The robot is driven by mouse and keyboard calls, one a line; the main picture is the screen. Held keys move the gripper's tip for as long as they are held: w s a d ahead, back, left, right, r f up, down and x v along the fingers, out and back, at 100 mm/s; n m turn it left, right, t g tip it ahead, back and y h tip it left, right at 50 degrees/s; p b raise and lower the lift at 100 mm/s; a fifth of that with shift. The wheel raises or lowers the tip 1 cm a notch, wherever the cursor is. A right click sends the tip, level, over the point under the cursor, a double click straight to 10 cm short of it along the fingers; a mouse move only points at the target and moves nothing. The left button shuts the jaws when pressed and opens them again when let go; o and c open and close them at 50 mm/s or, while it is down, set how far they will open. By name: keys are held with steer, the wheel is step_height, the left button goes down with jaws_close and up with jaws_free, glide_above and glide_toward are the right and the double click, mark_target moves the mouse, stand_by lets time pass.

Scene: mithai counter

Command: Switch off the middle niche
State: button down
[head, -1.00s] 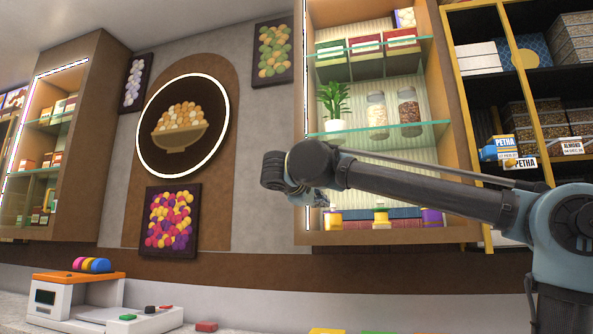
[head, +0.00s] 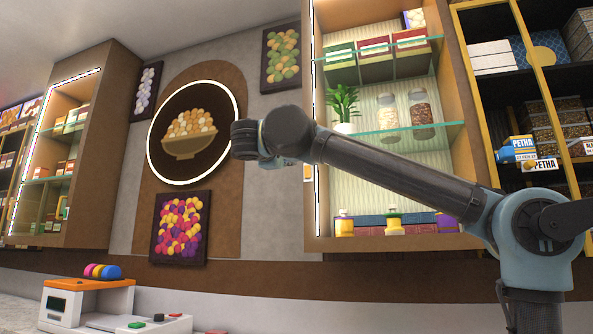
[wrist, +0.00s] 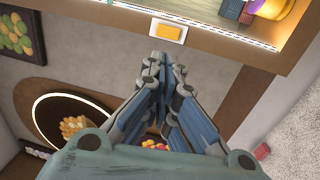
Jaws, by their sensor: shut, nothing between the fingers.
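A lit niche cabinet (head: 319,221) with glass shelves stands right of the round sign in the head view; its white light strip is on. In the wrist view, an orange-yellow rocker switch (wrist: 168,32) on a white plate sits on the brown cabinet panel (wrist: 225,42), beside the lit strip (wrist: 215,27). My gripper (wrist: 165,58) is shut and empty. Its fingertips show just below the switch in the picture; I see no clear contact, and the gap's depth cannot be told. In the head view the fingers are not clearly visible behind my arm.
Another lit niche (head: 60,150) is at the left. A round lit sign (head: 193,128) and framed sweet pictures (head: 180,228) hang on the wall. Below are a weighing scale (head: 90,300) and the counter. Dark shelves with boxes (head: 550,125) stand right.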

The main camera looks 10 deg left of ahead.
mark_target(308, 171)
steer(key=w+d+r, duration=0.1)
steer(key=w, duration=1.2)
steer(key=shift+w+r, duration=0.25)
steer(key=shift+r, duration=0.1)
